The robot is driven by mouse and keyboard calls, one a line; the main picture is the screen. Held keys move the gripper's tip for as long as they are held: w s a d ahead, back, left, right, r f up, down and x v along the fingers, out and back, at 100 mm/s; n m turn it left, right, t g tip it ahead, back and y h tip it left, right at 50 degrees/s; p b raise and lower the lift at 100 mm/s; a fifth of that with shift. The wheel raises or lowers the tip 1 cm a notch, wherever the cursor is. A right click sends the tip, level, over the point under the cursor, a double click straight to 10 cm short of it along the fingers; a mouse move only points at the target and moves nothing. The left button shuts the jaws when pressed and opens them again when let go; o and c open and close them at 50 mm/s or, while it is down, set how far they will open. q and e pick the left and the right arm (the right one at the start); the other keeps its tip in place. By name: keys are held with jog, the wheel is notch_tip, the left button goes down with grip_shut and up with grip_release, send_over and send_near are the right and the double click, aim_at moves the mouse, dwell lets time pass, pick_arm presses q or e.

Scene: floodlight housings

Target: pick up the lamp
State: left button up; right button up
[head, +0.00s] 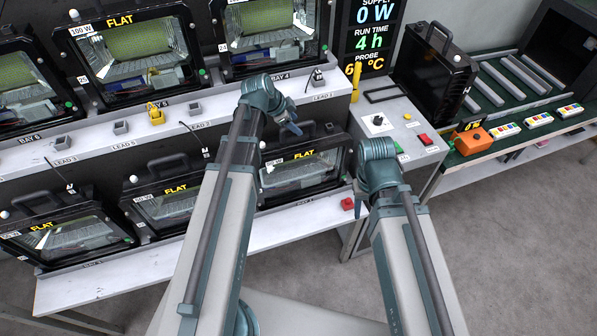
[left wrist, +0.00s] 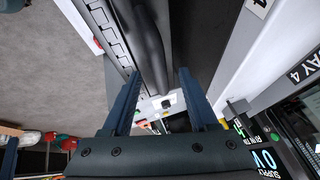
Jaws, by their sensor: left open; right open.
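Several black floodlight lamps stand in two rows; the task does not say which one is meant. The lower right lamp (head: 300,172) has a lit glass front marked FLAT and a black top handle (head: 309,131). My left gripper (head: 291,126) is just above and left of that handle. In the left wrist view its two fingers (left wrist: 157,78) are apart, with a black handle bar (left wrist: 150,45) running ahead between their tips. Nothing is clearly gripped.
Upper lamps (head: 134,50) stand on a white shelf (head: 90,145) with leads and small sockets. A closed black housing (head: 433,75) stands on the right bench. A red button (head: 347,203) sits on the lower shelf's right end. An orange box (head: 473,140) lies further right.

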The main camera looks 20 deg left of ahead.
pick_arm(q)
jog(key=b+x, duration=0.1)
jog(key=x, duration=0.2)
jog(key=shift+b, duration=0.35)
pick_arm(e)
notch_tip(320, 180, down, 2)
jog(key=shift+f, duration=0.2)
pick_arm(q)
jog(key=shift+r, duration=0.1)
grip_shut()
dwell(0.6)
